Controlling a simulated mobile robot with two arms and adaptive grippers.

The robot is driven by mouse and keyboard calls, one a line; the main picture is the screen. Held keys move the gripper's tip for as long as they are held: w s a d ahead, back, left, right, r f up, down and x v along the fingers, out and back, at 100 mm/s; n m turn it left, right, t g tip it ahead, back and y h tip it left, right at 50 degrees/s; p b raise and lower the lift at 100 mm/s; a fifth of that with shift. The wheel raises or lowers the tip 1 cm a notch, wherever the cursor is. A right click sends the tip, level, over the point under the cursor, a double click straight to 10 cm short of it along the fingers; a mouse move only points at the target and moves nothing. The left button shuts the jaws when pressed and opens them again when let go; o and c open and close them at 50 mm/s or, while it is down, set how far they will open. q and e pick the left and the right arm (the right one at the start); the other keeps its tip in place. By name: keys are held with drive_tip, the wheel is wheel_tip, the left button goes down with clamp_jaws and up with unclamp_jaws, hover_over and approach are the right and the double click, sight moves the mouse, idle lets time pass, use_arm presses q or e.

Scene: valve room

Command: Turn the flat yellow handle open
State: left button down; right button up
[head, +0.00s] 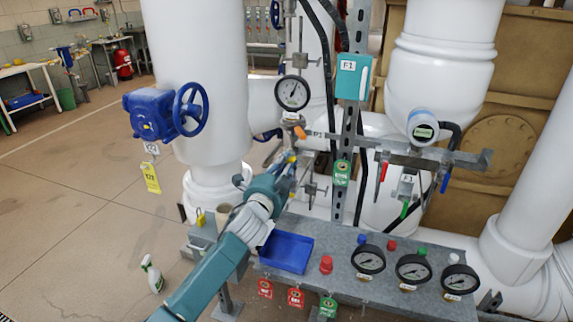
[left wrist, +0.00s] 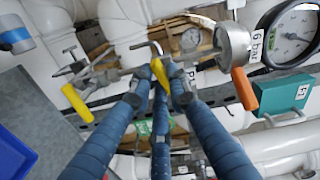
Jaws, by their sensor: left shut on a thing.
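The flat yellow handle (left wrist: 160,72) is between the fingertips of my left gripper (left wrist: 158,90) in the left wrist view. My blue fingers are shut on it from both sides. In the head view, my left gripper (head: 289,165) reaches in front of the white pipes, below the round gauge, and mostly hides the handle. A second yellow handle (left wrist: 77,103) sits apart to the left in the left wrist view, untouched. My right gripper is in neither view.
An orange handle (head: 300,132) is close above my left gripper; it also shows in the left wrist view (left wrist: 245,88). A gauge (head: 292,93) stands above it. A blue handwheel (head: 190,109) is at the left. A blue tray (head: 286,252) and several gauges are on the bench below.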

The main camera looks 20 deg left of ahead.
use_arm(q)
drive_tip(key=n, duration=0.3)
drive_tip(key=shift+n, duration=0.4)
drive_tip(key=shift+d+r+n+p, duration=0.1)
drive_tip(key=shift+n+p, duration=0.75)
drive_tip(key=shift+n, duration=1.85)
drive_tip(key=shift+d+n+p, duration=0.1)
drive_tip(key=shift+n+p, duration=0.7)
drive_tip(key=shift+n, duration=1.9)
drive_tip(key=c, duration=1.7)
unclamp_jaws()
drive_tip(key=shift+o, duration=0.2)
drive_tip(key=shift+s, duration=0.15)
drive_tip(key=s, duration=1.1)
drive_tip(key=shift+s+a, duration=0.3)
drive_tip(key=shift+s, duration=0.1)
